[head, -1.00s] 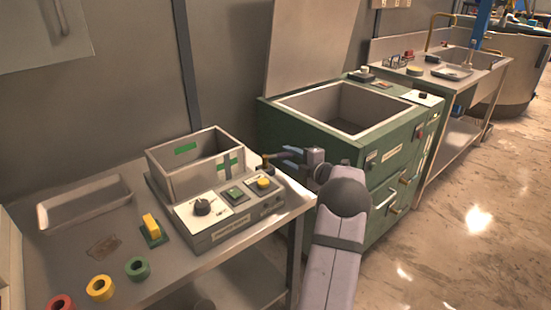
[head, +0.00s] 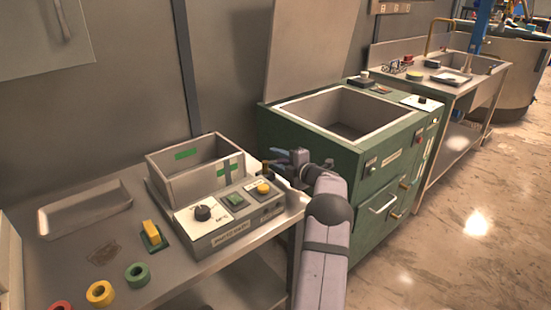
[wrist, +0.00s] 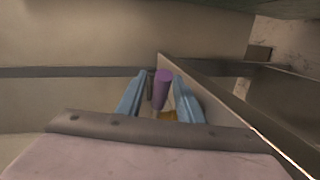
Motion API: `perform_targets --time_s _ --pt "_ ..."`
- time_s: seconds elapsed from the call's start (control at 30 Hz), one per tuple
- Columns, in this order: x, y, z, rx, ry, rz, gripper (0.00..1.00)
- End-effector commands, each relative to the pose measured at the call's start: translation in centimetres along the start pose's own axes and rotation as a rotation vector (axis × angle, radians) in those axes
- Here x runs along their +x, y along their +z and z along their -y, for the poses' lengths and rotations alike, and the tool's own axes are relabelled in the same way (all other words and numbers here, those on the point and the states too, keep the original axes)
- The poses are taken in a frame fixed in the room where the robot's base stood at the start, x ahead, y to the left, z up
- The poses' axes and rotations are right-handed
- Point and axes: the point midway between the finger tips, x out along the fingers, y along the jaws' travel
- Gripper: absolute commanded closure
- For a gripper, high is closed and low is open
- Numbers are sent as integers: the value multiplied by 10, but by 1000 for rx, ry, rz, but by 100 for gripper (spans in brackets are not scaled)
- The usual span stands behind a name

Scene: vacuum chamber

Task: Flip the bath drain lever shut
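The bath (head: 196,176) is a grey open tank with a control panel, on the metal table at left. A small brass drain valve (head: 266,168) shows at its right side in the head view. My gripper (head: 276,160) is at this valve, at the tank's right end. In the wrist view, the two blue fingers are apart, with a purple rod-like lever handle (wrist: 161,88) between them and gaps on both sides. A yellow-orange piece (wrist: 167,115) shows below the handle. The head view is too small to tell the lever's angle.
The tank wall (wrist: 205,90) runs close to the right finger in the wrist view. A green cabinet (head: 345,165) with an open basin stands right of the table. A yellow block (head: 151,232) and coloured rings (head: 100,293) lie at front left.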

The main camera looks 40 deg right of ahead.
Motion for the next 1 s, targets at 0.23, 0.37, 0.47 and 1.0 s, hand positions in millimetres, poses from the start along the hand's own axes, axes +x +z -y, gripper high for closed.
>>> perform_targets --time_s 0.23,0.37,0.47,1.0 --pt "10 0 0 1 0 0 67" --pt "11 0 0 0 1 0 67" --pt "11 0 0 0 0 0 67" --pt "11 0 1 3 6 25 100"
